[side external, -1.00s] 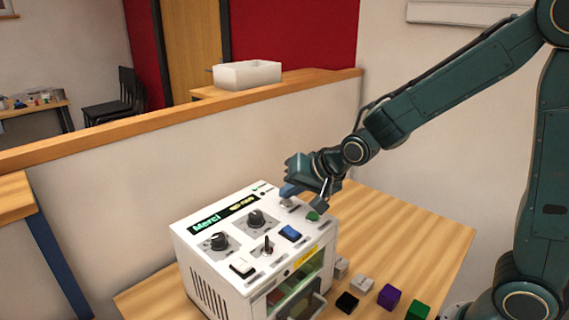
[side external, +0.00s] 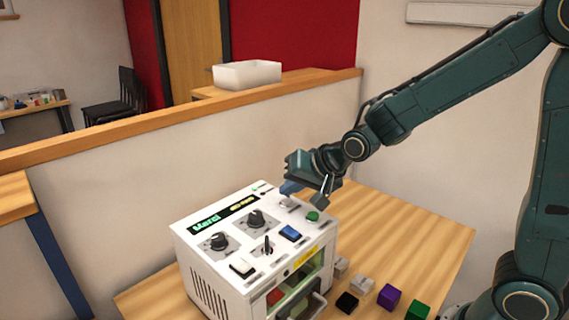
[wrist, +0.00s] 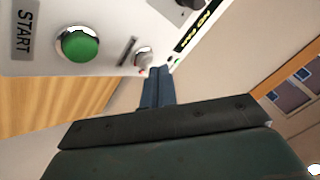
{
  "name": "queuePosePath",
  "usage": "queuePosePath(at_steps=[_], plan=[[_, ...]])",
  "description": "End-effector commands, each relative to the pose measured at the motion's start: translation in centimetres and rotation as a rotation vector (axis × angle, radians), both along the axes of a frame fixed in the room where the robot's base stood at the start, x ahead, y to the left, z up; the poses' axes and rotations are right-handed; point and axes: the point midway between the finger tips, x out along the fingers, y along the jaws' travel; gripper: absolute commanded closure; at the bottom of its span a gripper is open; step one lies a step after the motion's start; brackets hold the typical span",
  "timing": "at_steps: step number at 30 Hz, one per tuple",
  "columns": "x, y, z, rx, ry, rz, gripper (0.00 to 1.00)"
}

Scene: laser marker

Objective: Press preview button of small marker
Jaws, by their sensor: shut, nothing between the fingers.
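The small marker (side external: 205,262) is a white box on the wooden table with knobs, a toggle and buttons on its top. My gripper (side external: 289,189) is shut and empty over the back right part of that top. In the wrist view its blue fingers (wrist: 156,72) point at the panel beside a small silver button (wrist: 143,57). I cannot tell whether they touch anything. A larger green button (wrist: 80,43) labelled START sits left of the silver one; it also shows in the side view (side external: 312,216). A blue button (side external: 290,233) is nearer the front. I cannot read a preview label.
A lit display (side external: 207,223) lies along the panel's back left. The glazed front door (side external: 306,275) has a handle. Small blocks, including a purple one (side external: 389,297) and a green one (side external: 417,311), lie right of the machine. A low partition (side external: 110,190) stands behind.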

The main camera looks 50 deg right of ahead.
Motion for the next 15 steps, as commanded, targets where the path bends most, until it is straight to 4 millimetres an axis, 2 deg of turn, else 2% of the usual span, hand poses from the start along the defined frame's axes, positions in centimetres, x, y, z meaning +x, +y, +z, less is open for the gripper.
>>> queuePosePath(at_steps=[15], plan=[[0.04, 0.00, 0.63, 0.000, -0.003, 0.000, 1.00]])
